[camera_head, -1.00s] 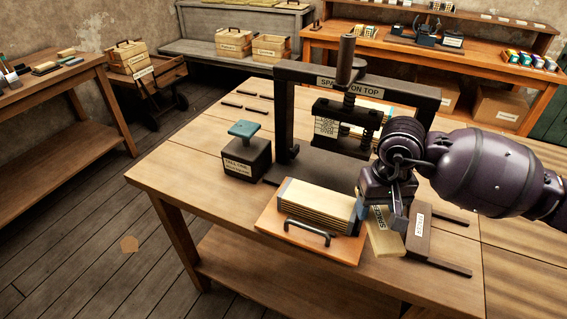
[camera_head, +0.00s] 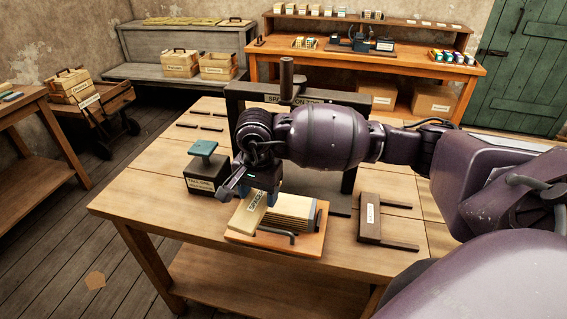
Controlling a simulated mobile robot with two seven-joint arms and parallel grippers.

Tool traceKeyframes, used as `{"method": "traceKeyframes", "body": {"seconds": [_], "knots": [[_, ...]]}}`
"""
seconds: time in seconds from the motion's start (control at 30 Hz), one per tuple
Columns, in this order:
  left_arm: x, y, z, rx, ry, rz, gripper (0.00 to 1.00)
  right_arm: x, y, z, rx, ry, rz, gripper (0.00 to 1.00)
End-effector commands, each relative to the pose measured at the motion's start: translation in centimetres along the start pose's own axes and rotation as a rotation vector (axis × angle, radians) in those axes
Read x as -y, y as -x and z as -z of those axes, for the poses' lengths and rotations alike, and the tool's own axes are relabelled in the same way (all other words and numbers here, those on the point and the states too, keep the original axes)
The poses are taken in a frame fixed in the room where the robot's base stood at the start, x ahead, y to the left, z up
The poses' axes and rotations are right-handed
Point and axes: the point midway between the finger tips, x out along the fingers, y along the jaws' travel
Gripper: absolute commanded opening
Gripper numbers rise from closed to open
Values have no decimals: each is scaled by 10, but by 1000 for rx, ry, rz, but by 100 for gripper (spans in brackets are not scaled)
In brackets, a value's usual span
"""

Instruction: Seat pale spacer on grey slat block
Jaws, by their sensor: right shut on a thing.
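The pale spacer (camera_head: 249,213), a flat board with a printed label, is held in my right gripper (camera_head: 258,194). It is tilted and hangs over the left part of the slat block (camera_head: 294,212); whether they touch I cannot tell. The block is a stack of pale slats on an orange-brown wooden tray (camera_head: 307,249) with a dark handle. My right gripper and arm hide the block's back left part. The jaws are shut on the spacer. My left gripper is not in view.
A dark brown labelled board (camera_head: 370,217) lies to the right. The table's front left (camera_head: 150,205) is clear.

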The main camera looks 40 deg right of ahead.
Motion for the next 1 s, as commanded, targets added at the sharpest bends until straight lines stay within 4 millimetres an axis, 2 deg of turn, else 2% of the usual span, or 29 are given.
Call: {"method": "traceKeyframes", "body": {"seconds": [0.03,0.2,0.6,0.8,1.0], "knots": [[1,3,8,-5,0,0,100,-2,6,6,-1,-97,0,33],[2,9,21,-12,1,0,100,-9,14,21,0,-436,-1,33],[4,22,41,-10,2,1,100,-26,25,57,-4,-1187,-11,33],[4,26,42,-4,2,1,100,-32,26,66,-8,-1390,-15,33],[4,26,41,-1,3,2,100,-33,24,69,-9,-1449,-16,33]]}}
